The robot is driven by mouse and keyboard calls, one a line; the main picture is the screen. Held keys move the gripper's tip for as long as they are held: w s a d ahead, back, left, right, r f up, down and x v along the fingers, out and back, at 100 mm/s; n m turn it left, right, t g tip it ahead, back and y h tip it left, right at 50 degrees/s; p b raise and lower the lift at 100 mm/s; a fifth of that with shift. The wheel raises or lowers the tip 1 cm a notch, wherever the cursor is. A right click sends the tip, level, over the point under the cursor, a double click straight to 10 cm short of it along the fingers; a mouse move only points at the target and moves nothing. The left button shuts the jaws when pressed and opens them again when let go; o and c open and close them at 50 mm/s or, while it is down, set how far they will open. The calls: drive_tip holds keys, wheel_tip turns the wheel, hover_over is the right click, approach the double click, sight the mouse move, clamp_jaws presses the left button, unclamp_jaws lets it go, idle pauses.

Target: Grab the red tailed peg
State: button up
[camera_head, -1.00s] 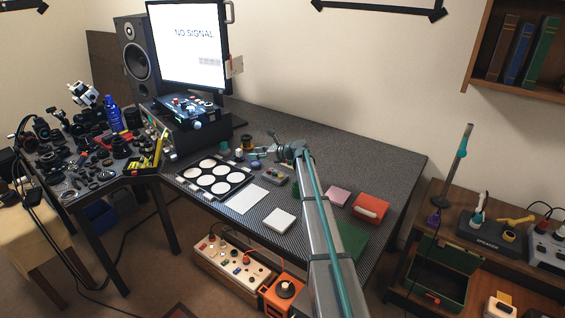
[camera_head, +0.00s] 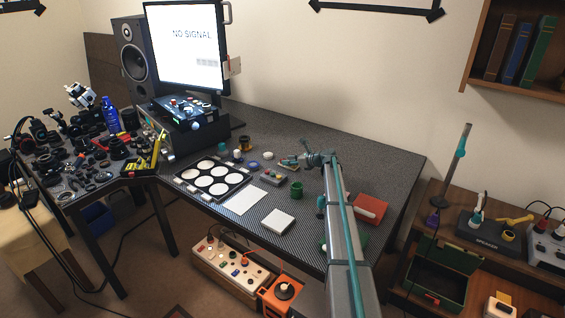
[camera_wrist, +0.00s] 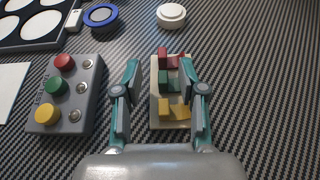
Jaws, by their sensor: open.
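In the wrist view, a small cream tray (camera_wrist: 155,92) holds red, green and yellow pieces in rows. The red piece (camera_wrist: 163,55) is at its far end, with a red part (camera_wrist: 179,62) low to its right. I cannot tell clearly whether these are one tailed peg. A green piece (camera_wrist: 164,76) sits in the middle row and a yellow one (camera_wrist: 164,106) in the near row. My gripper (camera_wrist: 165,70) is open and empty, its fingers on both sides of the tray. In the head view, my gripper (camera_head: 297,161) is over the desk, and the pieces are too small to tell.
A grey box with red, green and yellow buttons (camera_wrist: 68,100) stands close left of the tray. A blue-rimmed disc (camera_wrist: 101,18) and a white round piece (camera_wrist: 171,15) lie beyond. A green cup (camera_head: 297,190) stands near my arm. The desk right of the tray is clear.

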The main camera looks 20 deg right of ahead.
drive_tip(key=x, duration=0.3)
drive_tip(key=p+x, duration=0.1)
drive_tip(key=shift+w+r, duration=0.2)
drive_tip(key=shift+w, duration=0.15)
drive_tip(key=shift+w+a+f, duration=0.15)
drive_tip(key=shift+w+f, duration=0.05)
drive_tip(key=shift+w, duration=0.05)
drive_tip(key=shift+c, duration=0.2)
clamp_jaws()
